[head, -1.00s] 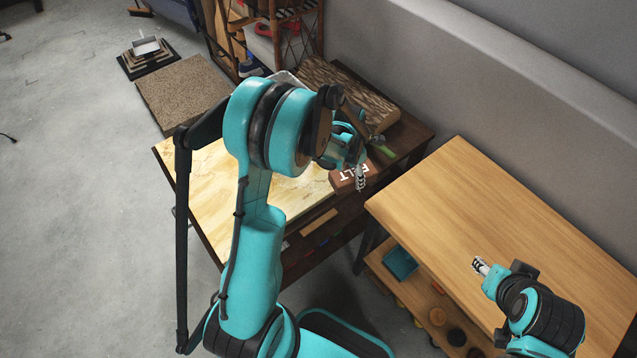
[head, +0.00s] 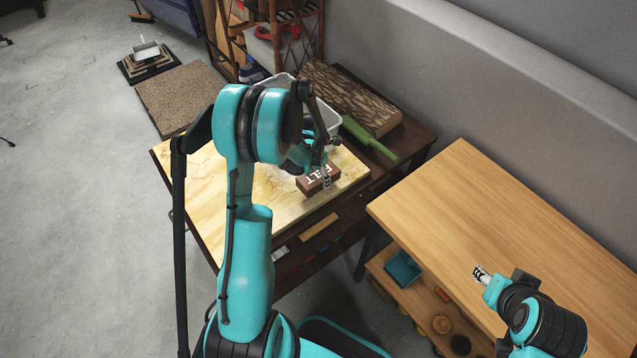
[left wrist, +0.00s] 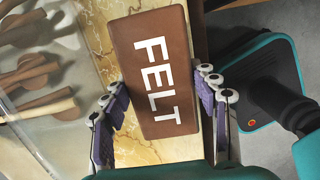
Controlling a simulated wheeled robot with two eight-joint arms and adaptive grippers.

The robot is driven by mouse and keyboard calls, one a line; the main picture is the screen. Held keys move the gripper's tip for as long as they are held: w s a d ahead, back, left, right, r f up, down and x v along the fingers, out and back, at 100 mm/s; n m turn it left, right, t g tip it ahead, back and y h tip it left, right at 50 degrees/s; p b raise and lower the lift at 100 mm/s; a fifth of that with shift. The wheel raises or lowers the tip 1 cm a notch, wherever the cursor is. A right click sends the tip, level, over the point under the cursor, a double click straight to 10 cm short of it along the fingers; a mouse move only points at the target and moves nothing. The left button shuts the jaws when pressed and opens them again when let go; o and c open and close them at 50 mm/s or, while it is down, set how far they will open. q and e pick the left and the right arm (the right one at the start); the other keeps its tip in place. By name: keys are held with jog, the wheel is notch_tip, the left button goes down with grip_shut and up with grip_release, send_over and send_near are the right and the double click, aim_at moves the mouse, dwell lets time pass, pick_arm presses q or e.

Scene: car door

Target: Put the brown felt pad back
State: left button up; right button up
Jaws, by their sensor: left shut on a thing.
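The brown felt pad (head: 316,179) is a brick-shaped block with white FELT lettering, over the pale marbled board (head: 208,190) on the dark table. In the left wrist view the pad (left wrist: 153,72) sits between the finger pads, lettering up. My left gripper (head: 325,180) is shut on it; the left wrist view shows its fingers (left wrist: 160,105) along the pad's two long sides. I cannot tell whether the pad touches the board. My right gripper (head: 481,274) is empty above the light wooden table at right; its finger gap is too small to read.
A pale bin (head: 331,118) stands behind my left arm; wooden-handled tools show in it in the left wrist view (left wrist: 40,75). A green-handled tool (head: 368,138) and a bark-topped block (head: 350,97) lie behind. The light wooden table (head: 500,210) has a clear top.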

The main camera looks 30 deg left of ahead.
aim_at(318, 182)
pick_arm(q)
notch_tip(318, 182, down, 4)
jog(key=shift+r+b, duration=0.2)
jog(key=shift+b, duration=0.4)
jog(key=shift+f, duration=0.1)
jog(key=o, duration=1.1)
